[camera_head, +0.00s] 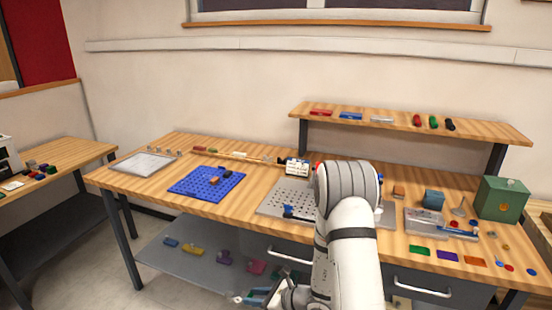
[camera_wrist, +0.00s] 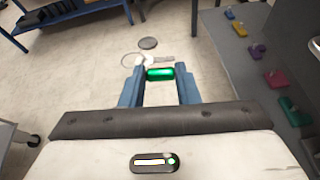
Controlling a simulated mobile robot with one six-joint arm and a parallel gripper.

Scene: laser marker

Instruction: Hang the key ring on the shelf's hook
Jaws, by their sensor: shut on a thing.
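My gripper (camera_wrist: 160,82) is shut on the green fob (camera_wrist: 160,74) of the key ring in the wrist view, one blue finger on each side. A thin metal ring (camera_wrist: 131,60) and a pale key (camera_wrist: 160,60) show just beyond the fob. In the head view my gripper (camera_head: 254,297) is low in front of the bench, partly hidden by my arm. The raised shelf (camera_head: 470,131) stands at the back right of the bench. I cannot make out a hook on it.
A lower shelf (camera_head: 185,262) under the bench holds several coloured pieces, including a yellow one (camera_head: 192,249) and a pink one (camera_head: 257,267). The bench top carries a blue pegboard (camera_head: 190,188) and a green box (camera_head: 500,200). Open floor lies below my gripper.

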